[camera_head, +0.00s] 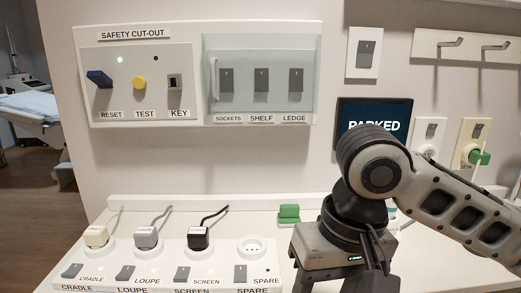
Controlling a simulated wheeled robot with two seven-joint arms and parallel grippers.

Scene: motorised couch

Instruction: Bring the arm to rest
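My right arm comes in from the right edge and bends down at a dark round joint. My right gripper (340,262) hangs over the right part of the white counter, with a small green light on its grey body. Its fingertips are not clearly visible, so I cannot tell if it is open or shut. My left gripper is not in view. A dark wall screen (362,118) reads "PARKED", its lower part hidden by my arm. A switch labelled CRADLE (72,271) is at the counter's front left.
A safety cut-out panel (150,84) and a clear-covered switch box (262,48) are on the wall. Several plugs stand in counter sockets, including a black one (199,237). A green block (289,213) is close behind my gripper. Hooks (450,42) are at upper right.

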